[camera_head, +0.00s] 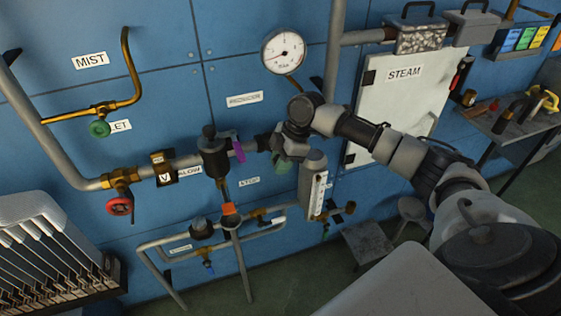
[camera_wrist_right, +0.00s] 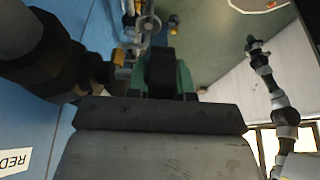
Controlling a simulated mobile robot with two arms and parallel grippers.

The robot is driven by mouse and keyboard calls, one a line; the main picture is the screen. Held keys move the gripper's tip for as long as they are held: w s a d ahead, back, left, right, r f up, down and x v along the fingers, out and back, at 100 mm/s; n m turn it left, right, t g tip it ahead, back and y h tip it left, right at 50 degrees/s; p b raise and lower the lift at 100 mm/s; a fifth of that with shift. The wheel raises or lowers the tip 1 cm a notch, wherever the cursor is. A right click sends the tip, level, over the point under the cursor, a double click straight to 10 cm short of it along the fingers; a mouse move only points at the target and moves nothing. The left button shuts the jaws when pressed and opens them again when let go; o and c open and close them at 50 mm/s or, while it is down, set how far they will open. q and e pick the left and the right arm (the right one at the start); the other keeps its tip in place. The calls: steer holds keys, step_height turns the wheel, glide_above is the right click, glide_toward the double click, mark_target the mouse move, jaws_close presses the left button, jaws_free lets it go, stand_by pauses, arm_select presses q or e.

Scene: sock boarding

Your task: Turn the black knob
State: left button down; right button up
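My right gripper (camera_head: 281,163) reaches down to the pipework under the gauge, and its green parts show there. In the wrist view the right gripper (camera_wrist_right: 163,80) shows green around a dark block; I cannot tell if that block is a finger or the black knob. A dark round fitting (camera_head: 265,142) sits on the pipe just left of the gripper. Another black knob-like cap (camera_head: 209,131) tops the dark vessel (camera_head: 213,160), clear of the gripper. The finger gap is hidden. My left gripper (camera_wrist_right: 255,45) appears small in the wrist view, away from the pipes; its fingers are too small to read.
A white-dialled gauge (camera_head: 283,52) is above the arm. A red handwheel (camera_head: 120,205) and a green one (camera_head: 100,128) are at left. The STEAM panel (camera_head: 398,95) is behind my forearm.

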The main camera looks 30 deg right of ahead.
jaws_close()
steer(key=shift+y, duration=0.3)
steer(key=shift+f+t+y+b, duration=0.1)
steer(key=shift+t+y+b, duration=0.2)
steer(key=shift+y+b, duration=0.55)
steer(key=t+y+b, duration=0.1)
steer(key=y+b, duration=0.2)
steer(key=b, duration=0.1)
steer(key=y+b, duration=0.3)
steer(key=b, duration=0.2)
steer(key=t+y+b, duration=0.1)
steer(key=y+b, duration=0.2)
steer(key=b, duration=0.2)
steer(key=shift+d+t+y, duration=0.3)
steer(key=shift+y, duration=0.05)
steer(key=shift+d+r+y+b, duration=0.1)
steer(key=shift+r+y+b, duration=0.4)
steer(key=shift+b, duration=0.55)
steer(key=shift+f, duration=0.1)
steer(key=o, duration=0.8)
jaws_free()
steer(key=shift+s, duration=0.1)
